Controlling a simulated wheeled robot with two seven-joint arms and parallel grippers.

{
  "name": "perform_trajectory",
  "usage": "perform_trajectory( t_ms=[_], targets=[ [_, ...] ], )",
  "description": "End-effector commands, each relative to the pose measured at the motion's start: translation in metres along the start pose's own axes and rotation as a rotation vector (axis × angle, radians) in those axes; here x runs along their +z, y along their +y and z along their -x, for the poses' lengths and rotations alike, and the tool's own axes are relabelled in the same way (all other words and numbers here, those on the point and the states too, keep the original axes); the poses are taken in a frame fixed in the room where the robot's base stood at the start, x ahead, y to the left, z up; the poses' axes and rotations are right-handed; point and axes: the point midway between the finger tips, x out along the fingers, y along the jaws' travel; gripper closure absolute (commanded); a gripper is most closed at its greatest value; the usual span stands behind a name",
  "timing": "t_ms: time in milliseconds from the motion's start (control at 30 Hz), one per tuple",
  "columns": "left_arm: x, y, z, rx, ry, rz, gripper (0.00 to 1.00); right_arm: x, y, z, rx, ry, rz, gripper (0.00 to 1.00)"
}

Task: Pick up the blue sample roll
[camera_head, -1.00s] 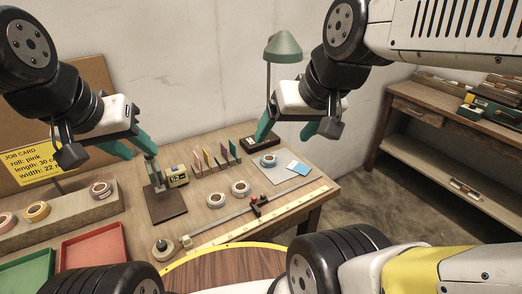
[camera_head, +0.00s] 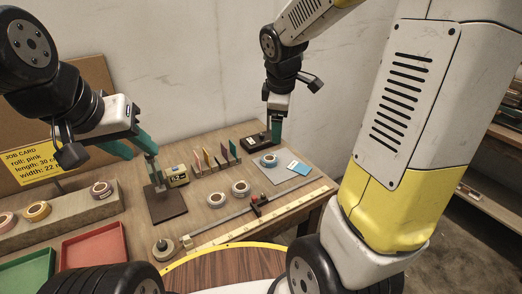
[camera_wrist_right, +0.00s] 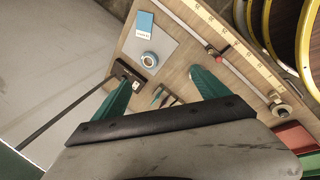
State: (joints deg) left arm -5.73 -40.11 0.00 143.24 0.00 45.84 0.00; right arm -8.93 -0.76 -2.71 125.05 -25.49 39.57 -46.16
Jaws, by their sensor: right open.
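The blue sample roll (camera_head: 269,159) lies flat on a grey sheet at the right part of the table. In the right wrist view the blue roll (camera_wrist_right: 149,59) shows near the gap between the fingertips, a little beyond them. My right gripper (camera_wrist_right: 160,76) is open, empty and pointing down. In the head view the right gripper (camera_head: 277,133) is above the table's back, just behind the roll, with its fingers overlapping each other. My left gripper (camera_head: 145,155) is open and empty above the left half of the table, by a dark stand.
A blue card (camera_head: 298,168) lies beside the roll on the grey sheet (camera_head: 282,176). The dark lamp base (camera_head: 254,141) is close to the right gripper. Coloured upright cards (camera_head: 215,160), two rolls (camera_head: 240,188) and a ruler (camera_head: 285,213) are nearby.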

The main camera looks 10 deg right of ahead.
Motion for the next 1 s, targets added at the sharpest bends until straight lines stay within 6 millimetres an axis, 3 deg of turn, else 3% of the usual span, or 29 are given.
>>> perform_trajectory(
  t_ms=[33,200,400,600,1000],
  targets=[
    [0.000,0.000,0.000,0.000,0.000,0.000,0.64,-0.006,0.009,-0.024,-0.014,-0.032,0.125,0.15],
    [0.000,0.000,0.000,0.000,0.000,0.000,0.64,-0.025,0.035,-0.098,-0.049,-0.117,0.580,0.15],
    [0.000,0.000,0.000,0.000,0.000,0.000,0.64,-0.042,0.045,-0.169,-0.099,-0.172,0.990,0.15],
    [0.000,0.000,0.000,0.000,0.000,0.000,0.64,-0.047,0.046,-0.198,-0.121,-0.187,1.149,0.15],
    [0.000,0.000,0.000,0.000,0.000,0.000,0.64,-0.042,0.051,-0.245,-0.124,-0.188,1.156,0.15]
  ],
)
